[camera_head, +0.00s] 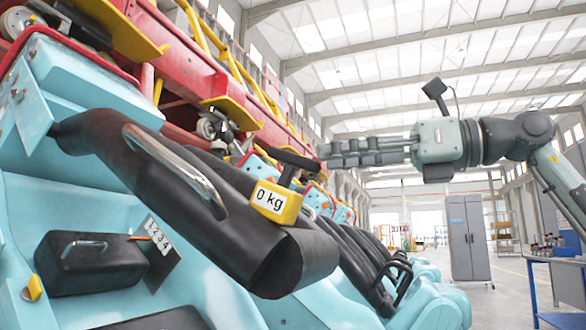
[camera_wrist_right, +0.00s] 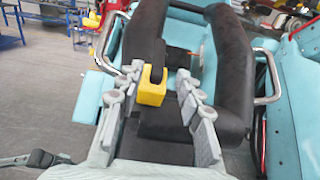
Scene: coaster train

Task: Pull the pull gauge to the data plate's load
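The pull gauge (camera_head: 275,201) is a yellow block reading "0 kg", with a black T-shaped handle (camera_head: 297,160) on top. It sits against the black padded lap bar (camera_head: 180,190) of the coaster seat. My right gripper (camera_head: 325,152) comes in from the right, its fingers pointing left close to the handle. In the right wrist view its fingers (camera_wrist_right: 158,76) are apart, with the yellow gauge (camera_wrist_right: 152,92) showing between them. I cannot tell whether they touch the handle. A small white plate with digits (camera_head: 158,236) is on the seat; I cannot tell if it is the data plate. My left gripper is out of view.
Turquoise coaster seats (camera_head: 438,300) with black restraints run into the distance. A red structure with yellow parts (camera_head: 160,60) stands above them. A grey cabinet (camera_head: 468,238) and a blue workbench (camera_head: 555,280) stand at the right, with open floor between.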

